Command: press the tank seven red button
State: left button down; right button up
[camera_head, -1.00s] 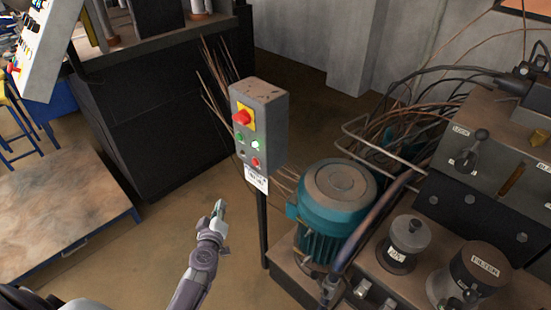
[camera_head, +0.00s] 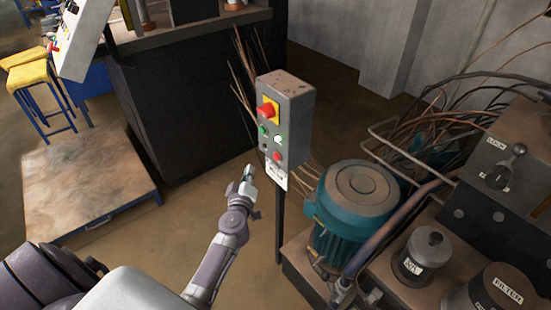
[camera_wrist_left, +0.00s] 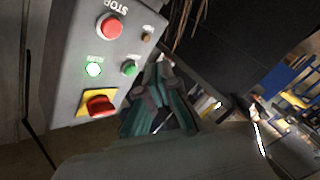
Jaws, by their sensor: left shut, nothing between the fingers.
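A grey control box (camera_head: 297,120) stands on a thin post in the head view. It carries a red knob on a yellow plate (camera_head: 267,110), a lit green button (camera_head: 278,139), another green button (camera_head: 262,131) and a red button (camera_head: 277,156) low on its face. In the left wrist view the red button (camera_wrist_left: 109,27) sits beside the word STOP, and the red knob (camera_wrist_left: 99,104) is at the lower edge. My left gripper (camera_head: 249,172) is shut and empty, below and left of the box, apparently apart from it. My right gripper is not in view.
A teal motor (camera_head: 355,200) and cylinders on a machine stand right of the post. A dark cabinet (camera_head: 190,110) is behind. A low wooden platform (camera_head: 85,180) and yellow stools (camera_head: 28,75) are at left. Thin rods stick up behind the box.

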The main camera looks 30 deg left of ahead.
aim_at(277, 157)
pick_arm(q)
jog(key=w+d+b, duration=0.1)
jog(key=w+d, duration=0.1)
jog(key=w, duration=0.4)
jog(key=shift+d, duration=0.3)
jog(key=shift+w, duration=0.15)
dwell(1.0)
jog(key=shift+w+d, duration=0.15)
jog(key=shift+w, duration=0.15)
jog(key=shift+w+d, duration=0.2)
jog(key=shift+w, duration=0.25)
dwell(0.8)
dwell(0.3)
jog(key=shift+s+a+p, duration=0.35)
jog(key=shift+s+p, duration=0.1)
jog(key=shift+s, duration=0.35)
